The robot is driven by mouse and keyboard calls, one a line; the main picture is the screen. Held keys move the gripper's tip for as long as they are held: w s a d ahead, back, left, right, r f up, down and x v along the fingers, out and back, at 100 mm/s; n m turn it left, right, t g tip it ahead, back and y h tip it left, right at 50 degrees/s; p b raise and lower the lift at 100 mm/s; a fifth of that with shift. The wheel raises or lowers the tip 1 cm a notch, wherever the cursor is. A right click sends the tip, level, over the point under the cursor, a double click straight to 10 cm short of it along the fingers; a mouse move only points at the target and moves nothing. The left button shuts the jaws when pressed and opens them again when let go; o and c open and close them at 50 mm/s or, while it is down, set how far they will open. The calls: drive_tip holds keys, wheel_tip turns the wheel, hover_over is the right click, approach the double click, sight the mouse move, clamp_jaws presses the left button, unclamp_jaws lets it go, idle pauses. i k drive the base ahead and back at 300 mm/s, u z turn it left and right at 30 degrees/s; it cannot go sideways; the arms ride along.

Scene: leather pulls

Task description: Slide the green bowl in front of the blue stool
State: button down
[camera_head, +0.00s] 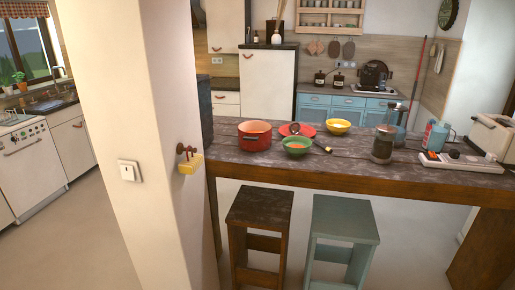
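The green bowl (298,145) stands upright on the dark wooden counter, near its front edge, with something orange-red inside. It sits to the right of a red pot (254,135) and in front of a red plate or lid (291,129). The blue stool (344,222) stands on the floor in front of the counter, below and to the right of the bowl. My gripper is not in this view.
A yellow bowl (338,126) and a dark-handled utensil (322,147) lie near the green bowl. A jar (382,144) stands farther right. A brown stool (259,211) is left of the blue one. A white pillar (140,110) blocks the left. The counter strip (345,158) above the blue stool looks clear.

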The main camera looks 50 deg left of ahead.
sight(296, 146)
drive_tip(key=k, duration=0.8)
drive_tip(key=u, duration=1.65)
drive_tip(key=i, duration=1.35)
drive_tip(key=z, duration=0.05)
